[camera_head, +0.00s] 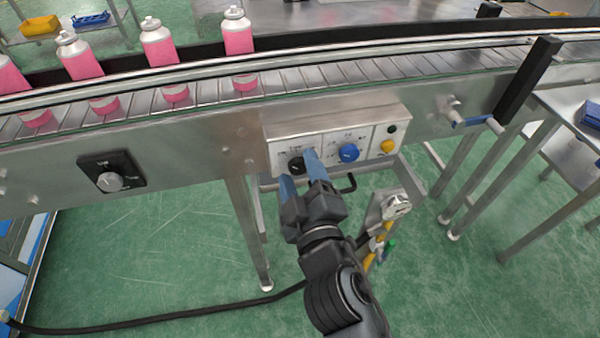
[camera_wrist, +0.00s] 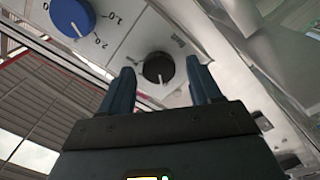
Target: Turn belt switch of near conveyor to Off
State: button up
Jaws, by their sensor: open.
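The belt switch is a round black knob (camera_head: 296,164) on the left part of a light control box (camera_head: 330,121) on the near conveyor's side. In the wrist view the black knob (camera_wrist: 158,68) carries a white pointer line toward the bottom of the picture, with small blurred print beside it. My gripper (camera_head: 299,170) is open, its two blue fingers (camera_wrist: 160,76) on either side of the knob. I cannot tell whether the fingertips touch it. The fingers partly cover the box's print in the head view.
A blue knob (camera_head: 348,153) and a yellow button (camera_head: 388,147) sit right of the black knob. A black panel with a silver knob (camera_head: 109,181) is further left. Pink cans (camera_head: 160,46) stand on the conveyor (camera_head: 330,75). A black cable (camera_head: 150,329) crosses the floor.

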jog(key=b+v, duration=0.1)
jog(key=v, duration=0.6)
jog(key=shift+s, duration=0.4)
jog(key=shift+d, duration=0.15)
dwell(0.8)
